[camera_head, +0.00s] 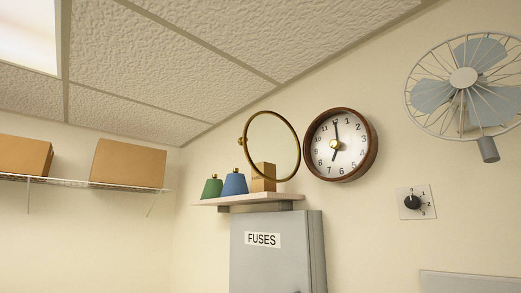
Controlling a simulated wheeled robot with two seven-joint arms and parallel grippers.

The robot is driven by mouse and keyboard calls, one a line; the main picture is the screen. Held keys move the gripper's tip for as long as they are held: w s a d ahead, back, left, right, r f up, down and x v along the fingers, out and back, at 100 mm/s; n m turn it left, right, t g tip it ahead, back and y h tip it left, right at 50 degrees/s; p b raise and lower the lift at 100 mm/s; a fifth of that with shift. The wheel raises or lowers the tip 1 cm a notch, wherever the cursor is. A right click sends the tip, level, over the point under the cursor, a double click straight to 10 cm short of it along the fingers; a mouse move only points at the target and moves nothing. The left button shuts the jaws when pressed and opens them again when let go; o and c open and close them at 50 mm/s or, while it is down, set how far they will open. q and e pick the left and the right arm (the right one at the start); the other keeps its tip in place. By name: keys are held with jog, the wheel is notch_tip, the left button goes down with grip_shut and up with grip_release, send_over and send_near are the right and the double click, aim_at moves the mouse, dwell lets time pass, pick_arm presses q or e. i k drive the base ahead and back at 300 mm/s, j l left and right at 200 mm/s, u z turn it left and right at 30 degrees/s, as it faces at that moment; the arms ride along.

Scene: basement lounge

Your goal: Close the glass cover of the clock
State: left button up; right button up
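A round wall clock (340,144) with a brown rim and a white face hangs in the middle of the wall. Its glass cover (273,146) is a brass-rimmed round pane. It stands swung open to the left of the clock, joined near the clock's left edge, with a small brass knob at its far left. The lower part of the pane is in front of or beside a small tan box on the shelf; I cannot tell if they touch. Neither of my grippers shows in the head view.
A small shelf (247,198) below the cover holds a green bell-shaped thing (212,188), a blue one (234,184) and the tan box (263,178). A grey fuse box (275,265) is beneath. A caged fan (464,85) and a dial switch (414,202) are at right.

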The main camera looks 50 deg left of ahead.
aim_at(242, 141)
jog(key=k+j, duration=0.25)
jog(key=j, duration=0.3)
jog(key=k+j+z, duration=0.15)
jog(key=k+j, duration=0.15)
jog(key=j, duration=0.25)
jog(key=k+j, duration=0.3)
jog(key=j, duration=0.2)
jog(key=k+j+z, duration=0.15)
jog(key=k+j, duration=0.15)
jog(key=j, duration=0.2)
jog(key=k+j, duration=0.3)
jog(key=j, duration=0.2)
jog(key=k+j, duration=0.1)
jog(key=j, duration=0.45)
jog(key=j+z, duration=0.15)
jog(key=j, duration=0.35)
jog(key=k, duration=0.05)
